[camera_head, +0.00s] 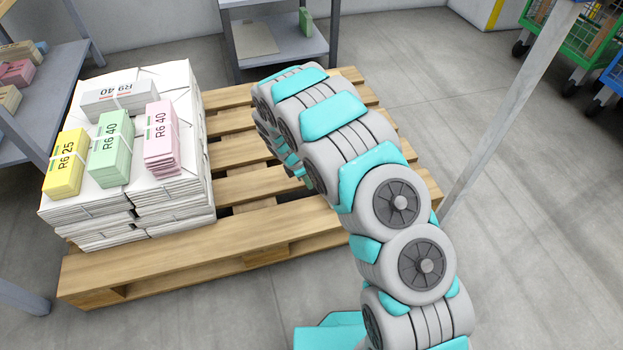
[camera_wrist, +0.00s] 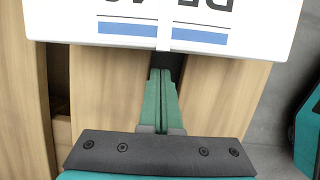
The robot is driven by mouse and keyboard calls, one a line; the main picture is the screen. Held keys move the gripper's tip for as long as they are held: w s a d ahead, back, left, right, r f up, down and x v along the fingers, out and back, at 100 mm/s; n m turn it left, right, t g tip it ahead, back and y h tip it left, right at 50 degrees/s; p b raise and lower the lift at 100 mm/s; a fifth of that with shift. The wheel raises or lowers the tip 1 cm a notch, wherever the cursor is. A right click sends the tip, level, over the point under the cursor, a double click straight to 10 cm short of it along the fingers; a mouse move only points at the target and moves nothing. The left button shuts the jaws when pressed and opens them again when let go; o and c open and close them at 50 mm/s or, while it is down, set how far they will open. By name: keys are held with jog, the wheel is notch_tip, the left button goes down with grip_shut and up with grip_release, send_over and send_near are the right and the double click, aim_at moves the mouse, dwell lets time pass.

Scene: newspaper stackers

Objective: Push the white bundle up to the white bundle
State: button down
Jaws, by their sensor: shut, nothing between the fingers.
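A white bundle (camera_wrist: 115,12) with blue stripes, cut-off black print and a white strap lies across the top of the wrist view, above the wooden slats. My gripper (camera_wrist: 161,74) is shut and empty, its green fingers pointing at the bundle's near edge. I cannot tell whether the fingertips touch it. In the head view my arm hides this bundle and the fingertips. A greyish-white bundle (camera_head: 103,100) marked R9 40 lies on the white paper stack (camera_head: 192,85) at the left of the pallet. Which white bundle is the one to be reached is unclear.
Yellow (camera_head: 65,165), green (camera_head: 111,148) and pink (camera_head: 161,138) bundles also lie on the stack. The wooden pallet (camera_head: 240,222) has bare slats to the right of it. Shelves stand at left and back; a grey post (camera_head: 510,110) rises at right.

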jog(key=shift+s+a+r+p, duration=0.1)
jog(key=shift+s+a+p, duration=0.1)
jog(key=shift+a, duration=0.3)
jog(key=shift+s+a+r+p, duration=0.1)
jog(key=shift+s+a+p, duration=0.1)
jog(key=shift+a, duration=0.25)
jog(key=w+v, duration=0.1)
jog(key=v, duration=0.8)
jog(key=shift+s+r, duration=0.35)
jog(key=shift+s, duration=0.15)
jog(key=s+d+r+m+g+p, duration=0.1)
jog(key=s+d+r+m+p, duration=0.1)
jog(key=s+d+r+m, duration=0.7)
jog(key=s+d+r+m+g+p, duration=0.15)
jog(key=s+d+r, duration=0.5)
jog(key=r, duration=0.65)
jog(key=s+d+r+m+y+p, duration=0.1)
jog(key=s+r+m, duration=0.2)
jog(key=s, duration=0.5)
jog(key=s+d+r+m+y+p, duration=0.1)
jog(key=s+r+m, duration=0.2)
jog(key=s, duration=0.5)
jog(key=s+d+r+m+y+p, duration=0.1)
jog(key=s+r+m, duration=0.2)
jog(key=s+m, duration=0.2)
jog(key=s, duration=0.3)
jog(key=shift+s+d+m, duration=0.25)
jog(key=shift+s+m, duration=0.1)
